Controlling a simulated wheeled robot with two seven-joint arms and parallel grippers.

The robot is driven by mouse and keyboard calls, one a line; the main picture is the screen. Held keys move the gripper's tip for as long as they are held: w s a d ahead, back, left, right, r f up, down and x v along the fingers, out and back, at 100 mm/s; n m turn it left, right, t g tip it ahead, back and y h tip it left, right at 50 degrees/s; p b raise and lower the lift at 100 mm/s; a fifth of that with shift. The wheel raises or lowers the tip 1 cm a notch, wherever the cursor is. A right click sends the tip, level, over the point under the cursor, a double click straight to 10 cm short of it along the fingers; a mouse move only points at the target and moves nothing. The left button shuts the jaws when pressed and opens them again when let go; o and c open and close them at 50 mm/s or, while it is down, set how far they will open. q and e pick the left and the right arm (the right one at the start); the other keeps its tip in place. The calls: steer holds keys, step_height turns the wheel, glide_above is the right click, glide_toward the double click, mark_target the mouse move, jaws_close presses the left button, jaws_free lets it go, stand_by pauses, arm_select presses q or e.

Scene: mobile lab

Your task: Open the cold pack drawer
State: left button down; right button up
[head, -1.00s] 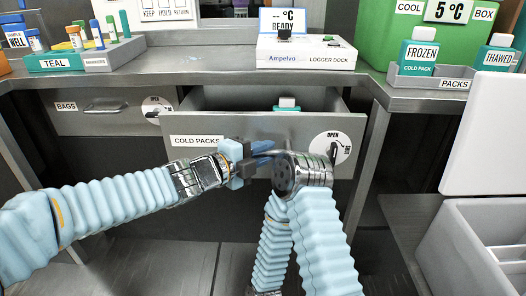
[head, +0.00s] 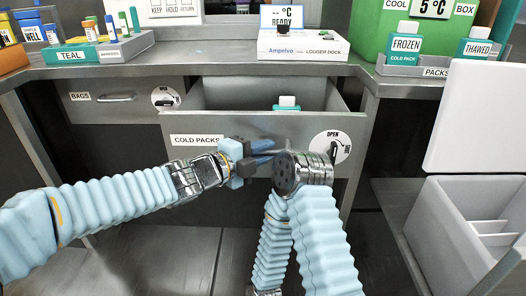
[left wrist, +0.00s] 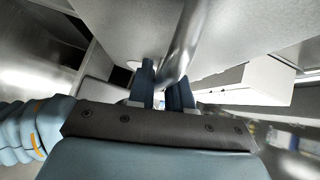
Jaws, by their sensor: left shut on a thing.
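The cold pack drawer (head: 225,126), labelled COLD PACKS, stands pulled partly out from under the bench. A bottle with a pale cap and teal body (head: 287,103) shows inside it. My left gripper (head: 268,153) is at the drawer front, with its blue fingers shut on the handle. In the left wrist view the metal drawer handle (left wrist: 182,45) runs between the fingers (left wrist: 165,90). The handle is mostly hidden in the head view by my grippers and arms. My right arm rises in front of the drawer; its gripper cannot be seen.
The OPEN dial (head: 330,147) is on the drawer front's right. A closed BAGS drawer (head: 115,98) is at left. The logger dock (head: 303,48) and a pack tray (head: 420,71) stand on the bench. An open pale bin (head: 440,215) stands at lower right.

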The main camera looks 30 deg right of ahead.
arm_select(q)
steer(key=c, duration=1.1)
jaws_free()
steer(key=shift+c, duration=0.2)
steer(key=p+v, duration=0.1)
steer(key=v, duration=1.3)
